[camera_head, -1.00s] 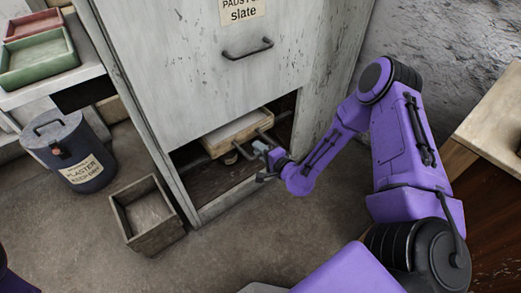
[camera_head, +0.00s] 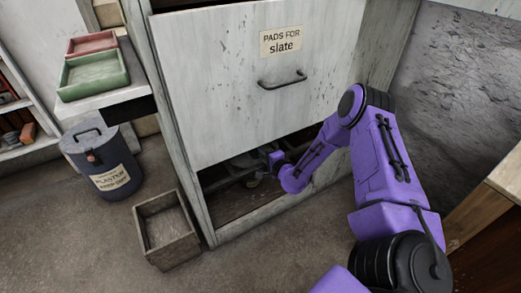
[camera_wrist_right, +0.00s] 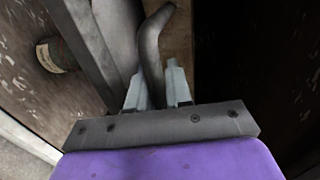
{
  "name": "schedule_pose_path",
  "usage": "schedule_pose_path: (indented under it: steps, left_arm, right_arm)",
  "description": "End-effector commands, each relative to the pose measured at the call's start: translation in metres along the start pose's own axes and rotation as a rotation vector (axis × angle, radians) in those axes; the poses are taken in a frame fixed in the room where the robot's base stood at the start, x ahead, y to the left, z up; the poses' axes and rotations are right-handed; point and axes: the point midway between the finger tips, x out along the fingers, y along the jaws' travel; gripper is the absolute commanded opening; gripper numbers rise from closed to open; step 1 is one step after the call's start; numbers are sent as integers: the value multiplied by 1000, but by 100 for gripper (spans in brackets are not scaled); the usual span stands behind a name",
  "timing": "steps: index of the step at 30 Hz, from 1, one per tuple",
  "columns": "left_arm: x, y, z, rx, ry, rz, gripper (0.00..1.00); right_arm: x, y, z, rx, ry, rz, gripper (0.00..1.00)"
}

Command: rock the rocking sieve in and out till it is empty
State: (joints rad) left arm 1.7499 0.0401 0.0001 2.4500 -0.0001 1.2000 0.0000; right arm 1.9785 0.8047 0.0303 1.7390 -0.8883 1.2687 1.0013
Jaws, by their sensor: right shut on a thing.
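The rocking sieve sits in the low opening of the tall pale cabinet, mostly hidden in shadow behind the front panel in the head view. Its grey bent handle (camera_wrist_right: 151,45) shows in the wrist view, with a strip of brown wood (camera_wrist_right: 181,45) behind it. My right gripper (camera_head: 273,160) reaches into the opening; in the wrist view its two fingers (camera_wrist_right: 156,88) are shut on the handle. I cannot see what lies in the sieve. My left gripper is not in view.
The cabinet front (camera_head: 225,95) hangs close above my right wrist. An open wooden box (camera_head: 144,217) and a dark lidded bin (camera_head: 75,146) labelled plaster stand on the floor at left. Red (camera_head: 92,43) and green (camera_head: 92,76) trays sit on a bench. Floor before the cabinet is clear.

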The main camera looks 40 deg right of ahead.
Motion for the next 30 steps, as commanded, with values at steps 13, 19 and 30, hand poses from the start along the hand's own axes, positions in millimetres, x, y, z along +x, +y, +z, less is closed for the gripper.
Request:
schedule_pose_path:
  steps: [13, 19, 30]
  left_arm:
    - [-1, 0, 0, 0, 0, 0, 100]
    - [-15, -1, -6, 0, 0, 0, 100]
    - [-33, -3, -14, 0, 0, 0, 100]
  right_arm:
    - [1, -4, -1, -1, 2, -8, 40]
    - [-31, -7, 0, 2, 1, -5, 40]
    - [-99, -5, 1, -1, 0, -9, 40]
